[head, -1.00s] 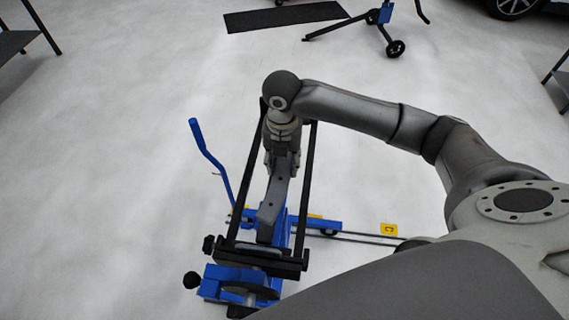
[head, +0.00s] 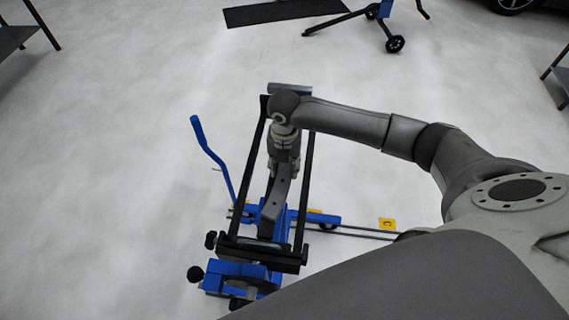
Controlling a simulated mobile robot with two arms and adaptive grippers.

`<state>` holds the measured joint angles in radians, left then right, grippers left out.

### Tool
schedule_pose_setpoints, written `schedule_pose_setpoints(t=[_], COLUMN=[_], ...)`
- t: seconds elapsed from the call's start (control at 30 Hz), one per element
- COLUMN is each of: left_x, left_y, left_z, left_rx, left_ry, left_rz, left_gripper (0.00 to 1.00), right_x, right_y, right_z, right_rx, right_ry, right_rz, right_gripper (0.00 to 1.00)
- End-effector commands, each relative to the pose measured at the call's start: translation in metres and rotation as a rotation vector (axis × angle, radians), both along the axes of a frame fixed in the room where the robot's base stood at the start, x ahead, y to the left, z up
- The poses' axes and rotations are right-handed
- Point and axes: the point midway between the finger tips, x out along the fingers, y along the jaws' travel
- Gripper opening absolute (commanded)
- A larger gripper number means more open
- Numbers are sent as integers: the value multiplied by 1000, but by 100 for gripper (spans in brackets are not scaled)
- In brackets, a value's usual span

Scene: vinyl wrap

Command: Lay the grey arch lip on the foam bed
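My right gripper (head: 283,172) reaches down inside the black frame of a blue stand. Its fingers are around the upper end of a narrow, slightly curved grey piece, which looks like the grey arch lip (head: 273,207). The lip slants down and left between the two long black rails (head: 306,185). Its lower end is close to the black crossbar; I cannot tell whether it touches anything. No surface shows clearly as the foam bed; the black frame may carry it. My wrist covers the far part of the frame. My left gripper is out of view.
A grey-blue bar (head: 290,89) shows beyond my wrist. A black mat (head: 280,14) and another wheeled stand are far back. Floor at left is clear.

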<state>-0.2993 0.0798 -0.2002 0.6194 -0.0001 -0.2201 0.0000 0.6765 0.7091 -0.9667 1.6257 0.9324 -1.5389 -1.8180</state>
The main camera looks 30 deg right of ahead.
Motion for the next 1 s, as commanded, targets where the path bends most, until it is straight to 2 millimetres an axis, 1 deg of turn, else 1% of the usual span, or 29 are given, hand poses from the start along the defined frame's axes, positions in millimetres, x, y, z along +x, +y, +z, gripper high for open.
schedule_pose_setpoints(t=[0.03,0.13,0.43,0.57,0.67,1.0], left_x=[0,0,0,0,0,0], left_y=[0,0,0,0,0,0], left_z=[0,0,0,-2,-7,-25], left_rx=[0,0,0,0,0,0], left_ry=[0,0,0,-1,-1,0], left_rz=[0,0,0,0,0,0], left_gripper=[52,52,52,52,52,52], right_x=[0,0,0,1,2,1], right_y=[0,0,0,0,0,0], right_z=[0,0,1,7,22,93], right_rx=[0,1,0,0,1,2], right_ry=[0,1,0,-2,-6,-5], right_rz=[0,0,0,0,1,1], right_gripper=[48,61,62,62,62,62])
